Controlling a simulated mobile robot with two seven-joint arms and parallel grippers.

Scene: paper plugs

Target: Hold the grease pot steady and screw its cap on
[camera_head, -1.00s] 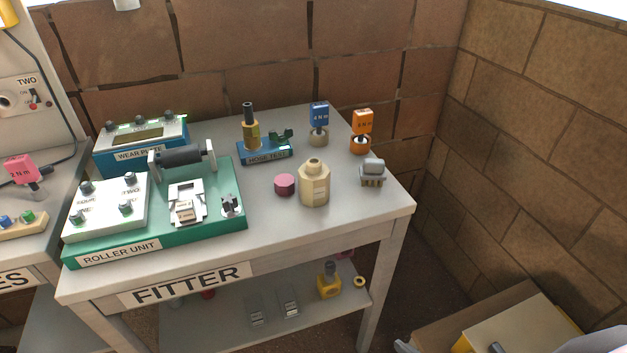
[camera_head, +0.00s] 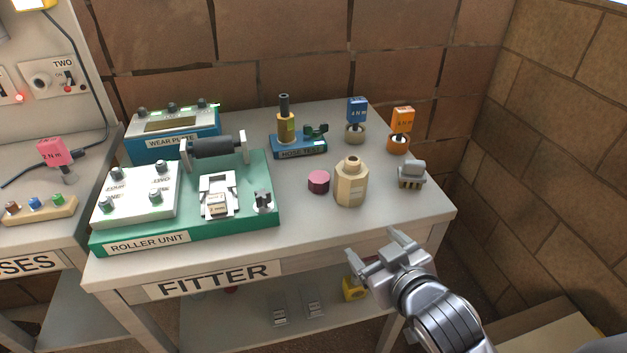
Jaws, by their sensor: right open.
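The grease pot (camera_head: 351,184) is a tan faceted pot with a narrow neck. It stands upright and uncapped on the right part of the table. A dark pink round cap (camera_head: 318,181) lies on the table just left of the pot, apart from it. My right gripper (camera_head: 374,246) is open and empty, in front of the table's front edge, below and nearer than the pot. It touches neither pot nor cap. My left gripper is not in view.
The green roller unit (camera_head: 190,235) fills the table's left part, with the blue wear plate box (camera_head: 172,142) behind. The nose tool stand (camera_head: 300,148), blue-tagged (camera_head: 357,112) and orange-tagged (camera_head: 401,121) tools and a grey brush-like item (camera_head: 412,173) stand around the pot. Table (camera_head: 300,226) front is clear.

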